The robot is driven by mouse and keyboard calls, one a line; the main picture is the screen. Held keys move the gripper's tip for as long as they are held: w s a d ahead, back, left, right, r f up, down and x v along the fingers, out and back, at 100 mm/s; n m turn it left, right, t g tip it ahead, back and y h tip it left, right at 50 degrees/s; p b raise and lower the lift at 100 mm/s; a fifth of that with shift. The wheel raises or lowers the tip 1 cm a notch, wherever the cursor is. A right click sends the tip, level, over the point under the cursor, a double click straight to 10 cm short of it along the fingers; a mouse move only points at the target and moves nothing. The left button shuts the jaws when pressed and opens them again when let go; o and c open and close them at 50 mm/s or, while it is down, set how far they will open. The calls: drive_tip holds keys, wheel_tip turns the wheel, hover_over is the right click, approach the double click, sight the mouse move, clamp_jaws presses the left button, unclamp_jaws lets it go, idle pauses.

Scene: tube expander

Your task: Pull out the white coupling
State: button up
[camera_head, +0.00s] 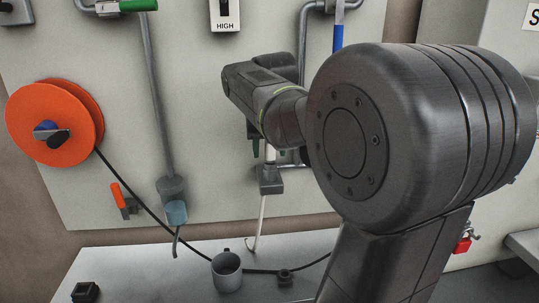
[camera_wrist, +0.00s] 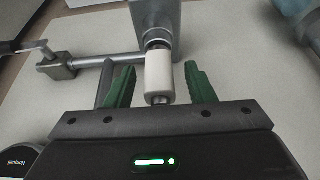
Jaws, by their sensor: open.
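The white coupling (camera_wrist: 159,72) is a short white cylinder in the wrist view. It sits between a grey metal block (camera_wrist: 154,18) and a short metal end nearer my gripper. My gripper (camera_wrist: 160,68) is open, with one green finger on each side of the coupling. A gap shows on both sides, wider on the right, and neither finger appears to touch it. In the head view, my wrist and one green finger (camera_head: 254,142) are by the wall panel, beside a small white piece (camera_head: 270,152) that seems to be the coupling. My arm hides much of that area.
A metal pipe with a fitting (camera_wrist: 55,64) runs left of the coupling. In the head view, a thin white tube (camera_head: 262,215) hangs below a grey block (camera_head: 270,182). An orange reel (camera_head: 50,122) is on the panel at left. A grey cup (camera_head: 227,272) stands on the ledge.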

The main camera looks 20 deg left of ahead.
drive_tip(key=shift+c, duration=0.2)
clamp_jaws()
drive_tip(key=shift+r+p, duration=0.7)
drive_tip(key=shift+r+p, duration=1.25)
drive_tip(key=shift+r, duration=0.2)
drive_tip(key=shift+r+p, duration=0.55)
drive_tip(key=shift+r, duration=1.85)
